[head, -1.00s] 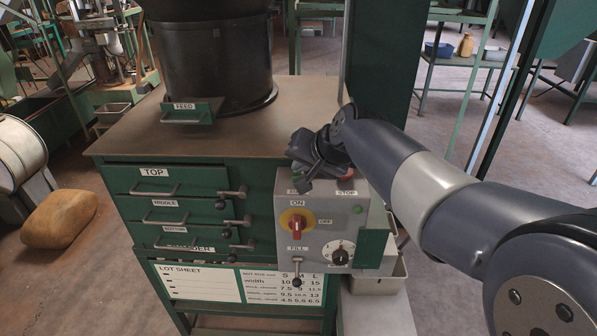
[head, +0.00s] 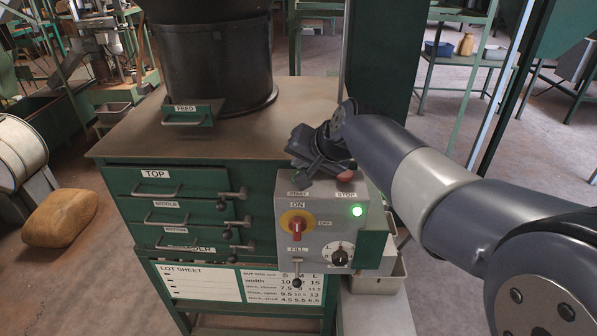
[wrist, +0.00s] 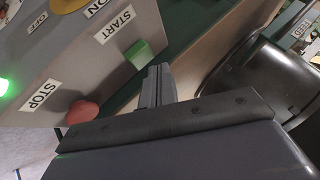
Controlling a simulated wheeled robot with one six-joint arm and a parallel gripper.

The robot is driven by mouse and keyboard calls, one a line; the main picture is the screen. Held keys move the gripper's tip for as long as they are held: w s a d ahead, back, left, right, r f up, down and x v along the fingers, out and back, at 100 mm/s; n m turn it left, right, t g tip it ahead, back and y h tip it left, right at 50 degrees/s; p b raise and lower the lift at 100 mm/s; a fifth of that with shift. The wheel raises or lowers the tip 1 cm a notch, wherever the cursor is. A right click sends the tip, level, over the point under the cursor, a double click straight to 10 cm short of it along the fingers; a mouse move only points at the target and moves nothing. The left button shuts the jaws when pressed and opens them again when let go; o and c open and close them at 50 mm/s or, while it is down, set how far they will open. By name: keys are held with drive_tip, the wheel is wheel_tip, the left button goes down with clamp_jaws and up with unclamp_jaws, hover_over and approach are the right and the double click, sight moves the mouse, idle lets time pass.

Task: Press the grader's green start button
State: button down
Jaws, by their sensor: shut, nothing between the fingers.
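The grader's control box (head: 318,220) is grey, on the right front corner of the green cabinet. The green start button (wrist: 139,53) shows in the wrist view beside the START label; in the head view my gripper hides it. My gripper (wrist: 157,80) is shut and empty, its fingertips close to the button. I cannot tell whether they touch it. In the head view my gripper (head: 308,172) is over the top of the box. A green lamp (head: 357,211) on the box glows brightly; its glow also shows in the wrist view (wrist: 4,88).
The red stop button (wrist: 82,112) is close to my gripper, beside the STOP label. The box also has a red switch on yellow (head: 296,228), a black dial (head: 339,255) and a fill lever (head: 297,275). A dark hopper (head: 210,60) stands on the cabinet.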

wheel_tip(320, 180, up, 6)
drive_tip(key=p, duration=0.4)
drive_tip(key=shift+f, duration=0.15)
drive_tip(key=shift+f, duration=0.1)
